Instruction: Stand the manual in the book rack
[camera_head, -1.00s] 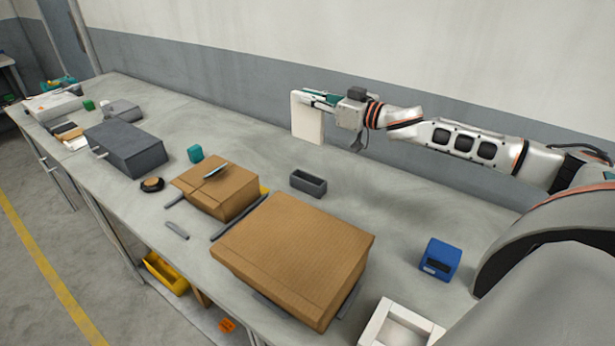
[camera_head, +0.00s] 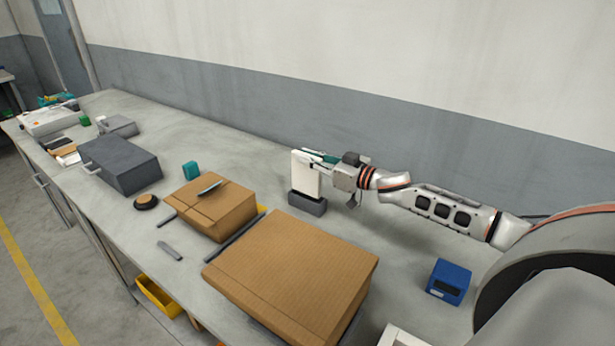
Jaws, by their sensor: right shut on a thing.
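The manual (camera_head: 305,176) is a cream-white upright slab. My right gripper (camera_head: 308,158) is shut on its upper part from the right. The book rack (camera_head: 306,204) is a small dark grey open-topped box on the bench, directly below the manual. The manual's lower edge meets or enters the rack's opening; from this angle I cannot tell how deep it sits. The manual looks close to upright. My left gripper is not in view.
Two cardboard boxes, a large one (camera_head: 292,272) and a smaller one (camera_head: 211,208), stand left of and nearer than the rack. A blue device (camera_head: 449,281) stands at right. Bench behind the rack is clear.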

